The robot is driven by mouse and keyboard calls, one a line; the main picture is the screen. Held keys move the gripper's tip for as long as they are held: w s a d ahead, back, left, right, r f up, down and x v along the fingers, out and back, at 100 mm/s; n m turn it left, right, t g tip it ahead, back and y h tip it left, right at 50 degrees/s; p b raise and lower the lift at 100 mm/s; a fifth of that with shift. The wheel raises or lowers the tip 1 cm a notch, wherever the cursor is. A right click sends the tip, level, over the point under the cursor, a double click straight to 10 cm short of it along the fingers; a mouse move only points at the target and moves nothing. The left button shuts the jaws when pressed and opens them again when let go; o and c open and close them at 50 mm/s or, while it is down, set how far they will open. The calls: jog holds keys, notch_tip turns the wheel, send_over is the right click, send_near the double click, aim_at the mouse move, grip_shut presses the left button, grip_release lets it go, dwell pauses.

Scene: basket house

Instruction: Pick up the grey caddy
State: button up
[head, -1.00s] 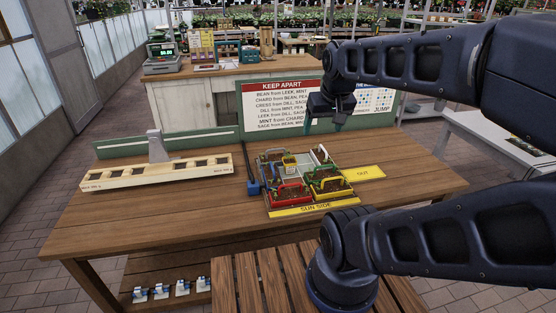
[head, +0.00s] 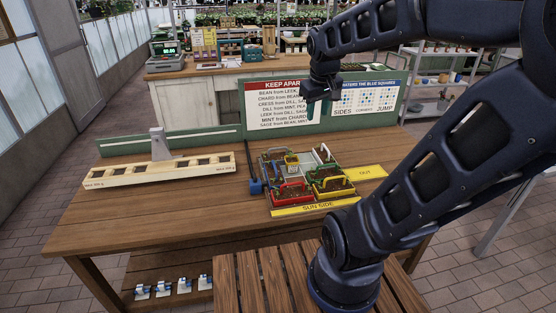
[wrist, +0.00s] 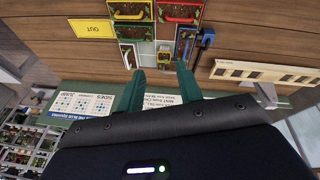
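The caddy that looks pale grey (head: 323,155), with a pale handle and dark contents, stands at the back right of the tray on the wooden table. In the wrist view it (wrist: 128,56) lies just left of and beyond my left fingertip. My gripper (head: 323,94) is high above the back of the table, in front of the sign board. In the wrist view its two green fingers (wrist: 160,69) are spread apart with nothing between them. A gap separates the fingers from the caddy.
Red (head: 290,191) and yellow (head: 333,187) caddies stand at the tray's front, with green and blue-edged ones behind. A small yellow item (head: 291,160) sits mid-tray. A blue tool (head: 255,186) stands left. A slotted wooden rail (head: 160,172) and upright signs (head: 283,104) are near.

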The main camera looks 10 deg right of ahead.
jog(key=w+f+n+g, duration=0.15)
jog(key=w+n, duration=0.25)
jog(key=w, duration=0.7)
jog(key=n+g+h, duration=0.2)
jog(key=n+h, duration=0.2)
jog(key=n, duration=0.7)
send_over(278, 148)
jog(key=w+a, duration=0.1)
jog(key=a, duration=0.3)
notch_tip(278, 148, down, 24)
jog(key=x, duration=0.5)
jog(key=shift+d+r, duration=0.15)
jog(key=shift+s+x, duration=0.15)
jog(key=shift+x, duration=1.15)
jog(key=shift+s+x, duration=0.2)
jog(key=shift+x, duration=1.05)
jog(key=shift+c, duration=0.3)
grip_shut()
